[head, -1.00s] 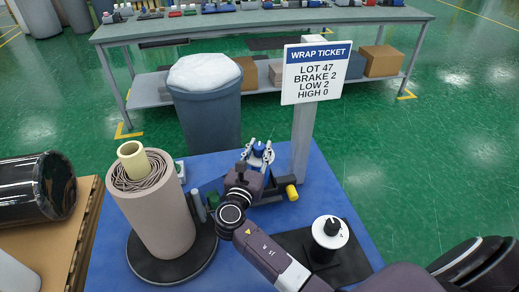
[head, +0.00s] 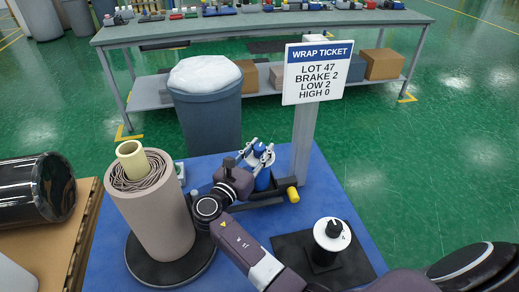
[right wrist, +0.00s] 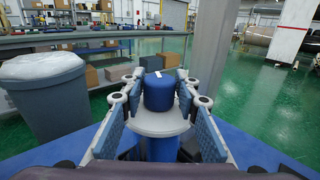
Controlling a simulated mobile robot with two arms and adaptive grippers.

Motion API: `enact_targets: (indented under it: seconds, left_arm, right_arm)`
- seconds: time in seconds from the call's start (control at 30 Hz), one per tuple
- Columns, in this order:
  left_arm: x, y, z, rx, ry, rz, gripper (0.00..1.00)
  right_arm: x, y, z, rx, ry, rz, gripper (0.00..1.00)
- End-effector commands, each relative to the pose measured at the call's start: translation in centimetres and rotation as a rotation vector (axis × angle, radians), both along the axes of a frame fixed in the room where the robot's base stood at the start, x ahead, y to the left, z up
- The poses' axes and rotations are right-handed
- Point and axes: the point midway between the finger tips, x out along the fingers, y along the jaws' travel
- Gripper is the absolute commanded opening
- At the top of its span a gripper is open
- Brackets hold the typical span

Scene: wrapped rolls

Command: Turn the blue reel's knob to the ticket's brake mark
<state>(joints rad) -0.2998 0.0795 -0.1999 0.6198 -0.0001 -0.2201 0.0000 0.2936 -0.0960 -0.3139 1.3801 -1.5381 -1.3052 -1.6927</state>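The wrap ticket (head: 318,72) on a post reads LOT 47, BRAKE 2, LOW 2, HIGH 0. The blue reel (head: 263,180) stands just in front of the post, with a blue knob (right wrist: 159,91) on top. The knob has a small white mark on its top face. My right gripper (head: 262,156) is at the blue knob, one finger on each side. In the right wrist view the fingers look spread, with gaps beside the knob; no clear contact shows. The numbers around the knob cannot be read. My left gripper is out of view.
A large wrapped roll (head: 150,215) stands on a black turntable at left. A white-topped dial with a black knob (head: 334,228) stands at right on a black plate. A yellow-ended part (head: 293,194) lies beside the reel. A grey bin (head: 207,120) stands behind the blue table.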

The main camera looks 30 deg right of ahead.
Motion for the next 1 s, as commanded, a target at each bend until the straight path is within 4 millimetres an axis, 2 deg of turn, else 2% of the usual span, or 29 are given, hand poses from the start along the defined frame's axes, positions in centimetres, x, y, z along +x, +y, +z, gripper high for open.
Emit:
enact_targets:
  seconds: [0.03,0.1,0.47,0.57,0.8,1.0]
  left_arm:
    - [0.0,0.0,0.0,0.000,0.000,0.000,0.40]
    - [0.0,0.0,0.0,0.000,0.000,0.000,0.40]
    - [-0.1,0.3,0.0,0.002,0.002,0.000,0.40]
    - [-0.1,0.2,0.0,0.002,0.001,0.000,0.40]
    - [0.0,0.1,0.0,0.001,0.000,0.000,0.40]
    - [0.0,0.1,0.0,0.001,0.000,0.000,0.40]
  right_arm:
    - [0.0,0.0,0.0,0.000,0.000,0.000,0.37]
    - [0.0,0.0,0.0,0.000,0.000,0.000,0.44]
    - [0.0,0.1,0.5,0.002,-0.001,0.001,0.44]
    - [0.0,0.1,1.9,0.004,-0.004,0.001,0.44]
    - [0.0,0.0,6.6,0.004,-0.006,0.000,0.44]
    - [0.0,0.0,9.3,0.003,-0.002,0.000,0.44]
